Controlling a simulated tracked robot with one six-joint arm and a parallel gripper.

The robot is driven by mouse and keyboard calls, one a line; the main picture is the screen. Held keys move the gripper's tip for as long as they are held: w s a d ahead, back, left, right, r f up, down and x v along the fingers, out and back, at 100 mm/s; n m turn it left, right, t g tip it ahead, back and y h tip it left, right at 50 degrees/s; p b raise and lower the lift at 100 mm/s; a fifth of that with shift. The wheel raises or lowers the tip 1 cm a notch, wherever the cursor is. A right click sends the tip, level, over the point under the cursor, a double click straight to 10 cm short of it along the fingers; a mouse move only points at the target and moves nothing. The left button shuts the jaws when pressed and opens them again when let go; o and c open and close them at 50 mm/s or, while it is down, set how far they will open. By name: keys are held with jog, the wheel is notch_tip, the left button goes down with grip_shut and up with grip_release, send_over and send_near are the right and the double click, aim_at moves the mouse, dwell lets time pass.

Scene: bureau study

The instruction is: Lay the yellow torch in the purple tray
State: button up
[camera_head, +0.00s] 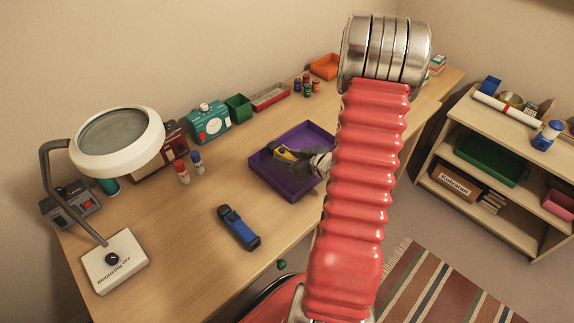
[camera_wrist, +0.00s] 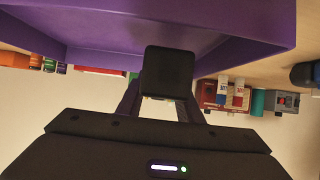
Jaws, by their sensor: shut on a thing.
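The yellow torch (camera_head: 284,153), with dark parts, shows over the purple tray (camera_head: 273,182) in the head view. My gripper (camera_head: 303,159) is shut on it, coming from the right side of the tray. Whether the torch touches the tray floor cannot be told. In the wrist view, a black squarish end (camera_wrist: 168,72), apparently the torch's, sits between the two fingers of my gripper (camera_wrist: 160,104). The purple tray (camera_wrist: 90,32) spans the top of that view, which looks upside down.
A blue torch (camera_head: 238,228) lies on the desk left of the tray. A magnifier lamp (camera_head: 115,140) stands further left. Red and blue-capped bottles (camera_head: 190,168), a green pot (camera_head: 238,107) and other boxes line the wall. A shelf (camera_head: 490,135) stands right. Desk around the blue torch is clear.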

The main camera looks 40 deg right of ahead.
aim_at(286, 171)
jog(key=shift+f, duration=2.1)
jog(key=shift+f, duration=0.1)
jog(key=o, duration=1.2)
jog(key=shift+s+d+r, duration=0.1)
jog(key=shift+s+r, duration=0.25)
jog(key=shift+s, duration=0.1)
jog(key=v, duration=1.1)
